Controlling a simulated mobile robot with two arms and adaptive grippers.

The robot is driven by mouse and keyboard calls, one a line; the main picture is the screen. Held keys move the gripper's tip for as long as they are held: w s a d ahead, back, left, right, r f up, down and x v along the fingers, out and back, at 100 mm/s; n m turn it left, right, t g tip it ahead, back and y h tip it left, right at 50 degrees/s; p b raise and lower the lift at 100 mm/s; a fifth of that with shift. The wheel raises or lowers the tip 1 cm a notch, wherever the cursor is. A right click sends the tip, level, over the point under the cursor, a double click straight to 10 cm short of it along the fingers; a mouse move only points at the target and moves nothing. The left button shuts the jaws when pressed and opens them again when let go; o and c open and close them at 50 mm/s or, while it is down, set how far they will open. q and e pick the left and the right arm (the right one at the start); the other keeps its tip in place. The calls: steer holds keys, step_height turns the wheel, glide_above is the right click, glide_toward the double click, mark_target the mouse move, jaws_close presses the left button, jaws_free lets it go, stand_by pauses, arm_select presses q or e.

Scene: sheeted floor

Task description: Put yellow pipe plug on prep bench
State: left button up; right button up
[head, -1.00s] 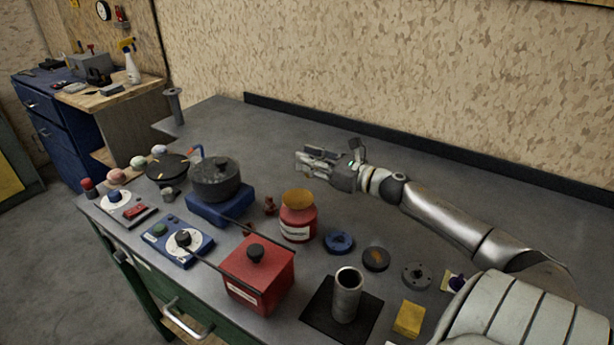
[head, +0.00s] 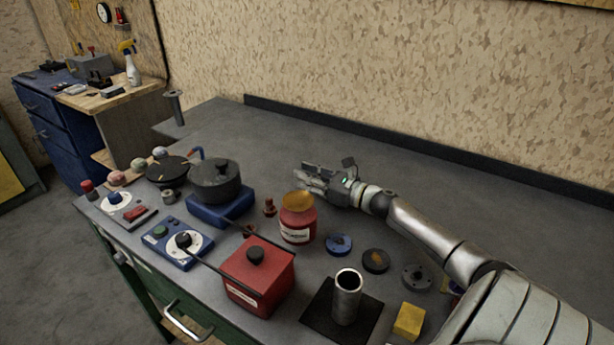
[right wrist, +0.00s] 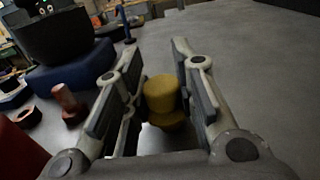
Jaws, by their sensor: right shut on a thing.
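My right gripper (head: 306,178) reaches out over the grey bench (head: 440,205), just behind the red jar, with its fingers pointing left. In the right wrist view the yellow pipe plug (right wrist: 161,95) is a short, stepped round piece between the two fingers (right wrist: 157,75), which are shut on it. In the head view I cannot make out the plug at the fingers. My left gripper is out of view. I cannot tell for sure which bench is the prep bench; a wood-topped bench (head: 108,97) stands at the back left.
A red jar (head: 297,218) stands close in front of my right gripper. A dark pot (head: 215,182) on a blue base, a red box (head: 257,277), a metal tube (head: 346,296) and a yellow block (head: 409,321) crowd the bench front. The bench's back strip is clear.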

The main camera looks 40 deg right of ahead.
steer(key=shift+f, duration=0.2)
steer(key=o, duration=0.8)
steer(key=shift+r, duration=0.1)
steer(key=shift+c, duration=0.2)
steer(key=shift+r, duration=0.2)
steer(key=shift+s+d+f, duration=0.1)
steer(key=shift+s+f, duration=0.05)
steer(key=shift+s, duration=0.2)
steer(key=p+v, duration=0.3)
steer(key=v, duration=0.8)
steer(key=shift+s+d, duration=0.1)
steer(key=shift+s, duration=0.05)
